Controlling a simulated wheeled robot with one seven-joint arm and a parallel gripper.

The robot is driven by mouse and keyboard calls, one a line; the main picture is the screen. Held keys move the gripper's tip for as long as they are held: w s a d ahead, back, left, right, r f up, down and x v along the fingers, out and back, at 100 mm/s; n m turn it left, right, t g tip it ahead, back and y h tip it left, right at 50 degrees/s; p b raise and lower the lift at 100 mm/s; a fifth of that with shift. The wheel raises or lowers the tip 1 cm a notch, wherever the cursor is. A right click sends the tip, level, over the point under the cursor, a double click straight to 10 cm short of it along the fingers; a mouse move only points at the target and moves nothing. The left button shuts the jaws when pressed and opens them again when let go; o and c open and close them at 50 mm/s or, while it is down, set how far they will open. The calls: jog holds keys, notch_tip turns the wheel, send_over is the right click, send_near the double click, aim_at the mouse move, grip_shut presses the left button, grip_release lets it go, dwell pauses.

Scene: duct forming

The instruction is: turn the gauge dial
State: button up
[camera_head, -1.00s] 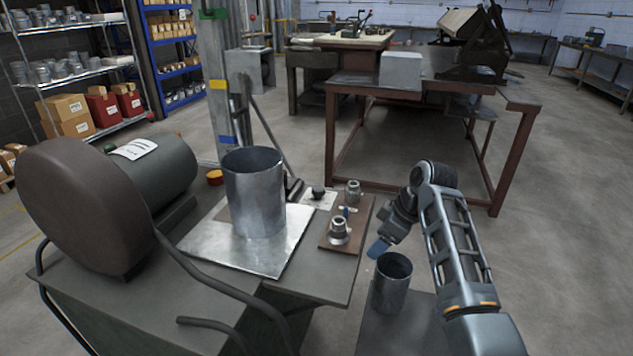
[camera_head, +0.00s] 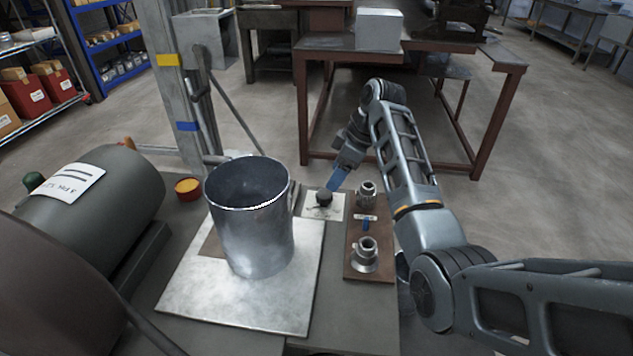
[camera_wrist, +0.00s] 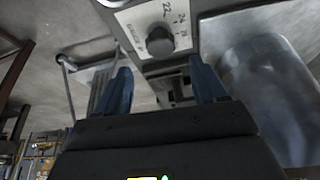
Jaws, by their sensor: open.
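The gauge dial is a dark round knob (camera_head: 324,197) on a pale plate (camera_head: 334,212) with markings, lying on the bench behind the metal cylinder. In the wrist view the knob (camera_wrist: 160,42) shows near the top, above the gap between my fingers, with printed numbers beside it on the plate (camera_wrist: 133,17). My gripper (camera_head: 338,178), with blue fingertips, is just behind and to the right of the knob in the head view. Its two fingers (camera_wrist: 160,84) are apart with nothing between them, and I see no contact with the knob.
A large open metal cylinder (camera_head: 252,232) stands on a bright metal sheet (camera_head: 180,291) left of the dial. A brown board (camera_head: 353,232) with two metal fittings and a small blue-handled part lies to the right. A dark drum (camera_head: 90,218) is at the left.

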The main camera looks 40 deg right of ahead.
aim_at(325, 194)
jog(key=x, duration=0.7)
jog(key=shift+f, duration=0.15)
jog(key=c, duration=1)
